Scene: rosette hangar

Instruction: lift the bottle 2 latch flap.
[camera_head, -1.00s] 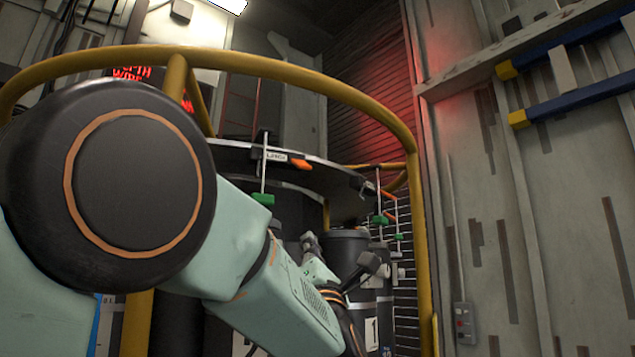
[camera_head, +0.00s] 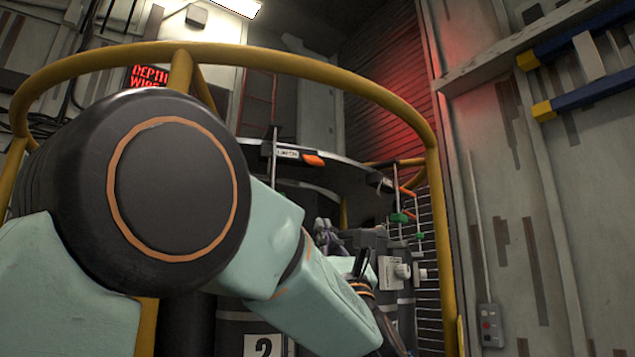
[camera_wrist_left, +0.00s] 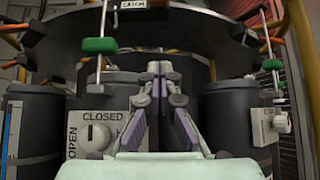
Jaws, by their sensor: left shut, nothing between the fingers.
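A bottle labelled 2 (camera_head: 262,345) shows its number plate below my left arm in the head view. Above it, on the dark ring's rim, is a small labelled latch piece (camera_head: 287,153) with an orange flap end (camera_head: 314,160). A green handle (camera_wrist_left: 99,46) hangs on a rod at the upper left of the wrist view. My left gripper (camera_wrist_left: 159,68) is shut and empty, its fingertips together below the ring (camera_wrist_left: 180,28), apart from the green handle. In the head view the gripper (camera_head: 326,236) is small and partly hidden by my arm. My right gripper is not in view.
A valve panel marked OPEN and CLOSED with a white knob (camera_wrist_left: 98,135) is at left in the wrist view. A dark bottle (camera_wrist_left: 228,118) stands at right. A yellow rail (camera_head: 440,220) curves around the bottles. More green handles (camera_head: 398,217) hang at right.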

